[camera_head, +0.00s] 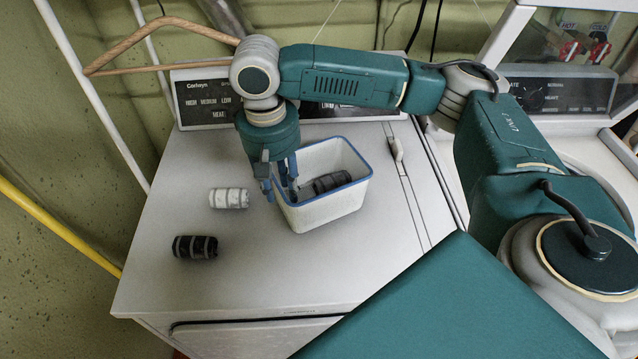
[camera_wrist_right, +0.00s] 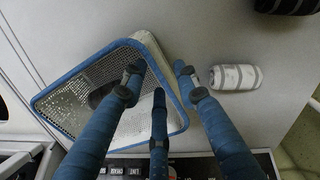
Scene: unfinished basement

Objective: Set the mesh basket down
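The mesh basket (camera_head: 325,205), white with a blue rim, stands upright on the white machine top, apparently resting on it. It also shows in the right wrist view (camera_wrist_right: 70,112). A dark roll (camera_head: 332,182) lies inside it. My right gripper (camera_head: 278,184) is at the basket's left wall, pointing down. Its fingers are spread, with some inside the rim and one outside; in the right wrist view the fingers (camera_wrist_right: 158,88) show gaps between them. Finger contact with the wall is hard to tell. My left gripper is not in view.
A white banded roll (camera_head: 229,198) and a black banded roll (camera_head: 195,247) lie left of the basket. The machine top (camera_head: 255,285) is clear in front. A control panel (camera_head: 205,98) and a bent wooden hanger-like piece (camera_head: 135,40) are behind.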

